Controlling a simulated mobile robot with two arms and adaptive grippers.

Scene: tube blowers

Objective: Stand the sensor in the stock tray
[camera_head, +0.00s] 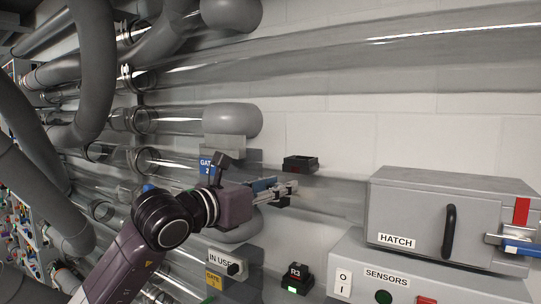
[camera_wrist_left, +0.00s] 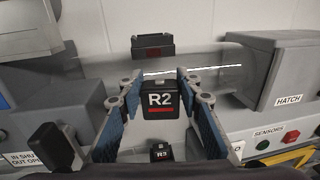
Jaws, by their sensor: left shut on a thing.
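The sensor is a small black box marked R2 with a red strip (camera_wrist_left: 160,100). My left gripper (camera_wrist_left: 160,104) is shut on it, with one blue-padded finger on each side in the left wrist view. In the head view the left gripper (camera_head: 286,191) is in front of the clear tube, left of the hatch box. There, the sensor is mostly hidden by the fingers. I cannot make out a stock tray in either view. My right gripper is in neither view.
A black box with a red display (camera_head: 300,164) sits at the tube, behind the gripper. A box marked R3 with a green light (camera_head: 297,278) is below. The hatch box (camera_head: 415,215) and SENSORS panel (camera_head: 390,278) are right.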

